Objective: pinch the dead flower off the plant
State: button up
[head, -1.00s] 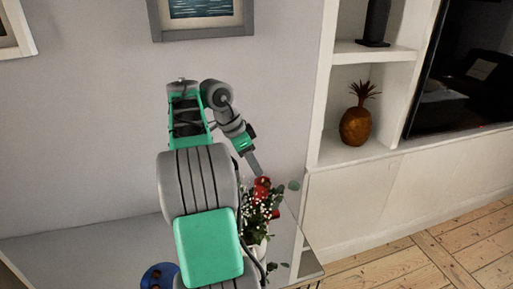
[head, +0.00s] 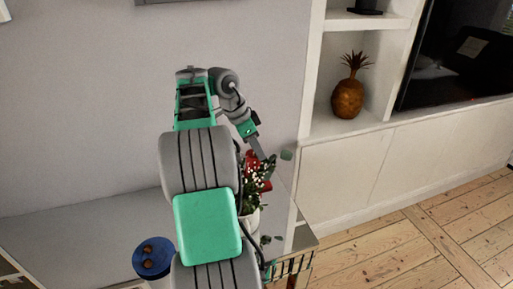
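The plant (head: 253,188) has red blooms, small white flowers and green leaves. It stands in a white pot (head: 251,219) on a grey tabletop, partly hidden behind my arm. I cannot tell which bloom is the dead one. My gripper (head: 262,154) points down and to the right at the top of the plant, close to the red blooms. Only a grey finger shows edge-on, so its opening and any contact with a flower cannot be made out.
A blue round container (head: 153,258) with brown things on top stands left of my arm. The grey tabletop (head: 80,232) is bare at left. White shelving (head: 345,175) with a pineapple ornament (head: 348,88) stands at right. Floorboards (head: 430,240) are clear at lower right.

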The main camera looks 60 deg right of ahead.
grip_shut()
jog(key=shift+r, duration=0.1)
dwell(0.5)
jog(key=shift+r+p, duration=2.9)
jog(key=shift+p, duration=0.25)
